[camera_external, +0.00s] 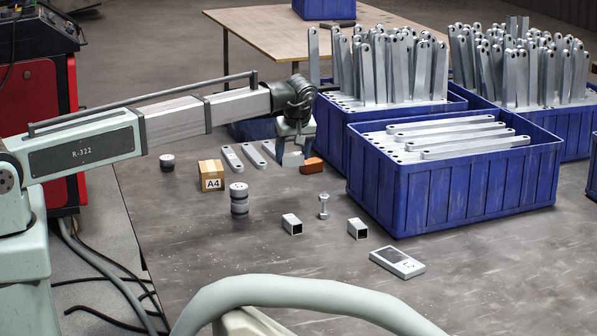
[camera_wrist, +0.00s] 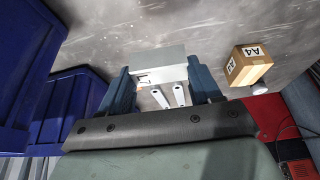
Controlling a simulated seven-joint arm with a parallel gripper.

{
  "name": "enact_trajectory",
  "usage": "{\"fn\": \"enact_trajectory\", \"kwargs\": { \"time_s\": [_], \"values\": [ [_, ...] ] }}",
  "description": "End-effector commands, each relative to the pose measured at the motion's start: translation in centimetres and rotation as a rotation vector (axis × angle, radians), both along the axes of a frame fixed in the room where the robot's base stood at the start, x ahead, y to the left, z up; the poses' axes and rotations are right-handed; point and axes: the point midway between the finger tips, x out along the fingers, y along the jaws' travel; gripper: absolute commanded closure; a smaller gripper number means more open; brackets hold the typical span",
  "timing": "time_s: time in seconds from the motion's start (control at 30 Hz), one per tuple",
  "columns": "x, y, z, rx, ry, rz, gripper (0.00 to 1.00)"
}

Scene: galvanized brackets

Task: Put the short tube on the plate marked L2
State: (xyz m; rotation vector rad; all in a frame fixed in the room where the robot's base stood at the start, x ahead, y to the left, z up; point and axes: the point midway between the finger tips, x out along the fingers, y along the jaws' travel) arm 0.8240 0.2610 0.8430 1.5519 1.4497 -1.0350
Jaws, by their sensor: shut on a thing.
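My gripper (camera_external: 293,152) is low over the far part of the table, beside the flat metal plates (camera_external: 231,157). In the wrist view, my gripper (camera_wrist: 161,84) is shut on a light grey, box-like metal piece (camera_wrist: 165,61) between its blue-grey fingers. The piece has a small dark mark or opening at its left; I cannot tell if it is a tube. Two plates (camera_wrist: 179,95) with rounded ends show beyond it, partly hidden. Two short square tubes, a left one (camera_external: 292,224) and a right one (camera_external: 357,228), lie on the table. No L2 marking is legible.
Blue crates, including the front one (camera_external: 480,195), fill the right.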

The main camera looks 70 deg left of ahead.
Motion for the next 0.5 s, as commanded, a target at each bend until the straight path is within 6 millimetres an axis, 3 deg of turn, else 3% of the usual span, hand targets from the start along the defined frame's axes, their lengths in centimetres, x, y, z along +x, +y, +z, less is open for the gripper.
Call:
{"fn": "enact_trajectory", "kwargs": {
  "time_s": [0.03, 0.5],
  "values": [
    [0.7, -2.0, 0.1, 0.000, -0.001, -0.026, 0.68],
    [5.0, -19.3, 0.6, 0.001, -0.008, -0.242, 0.68]
  ]
}}
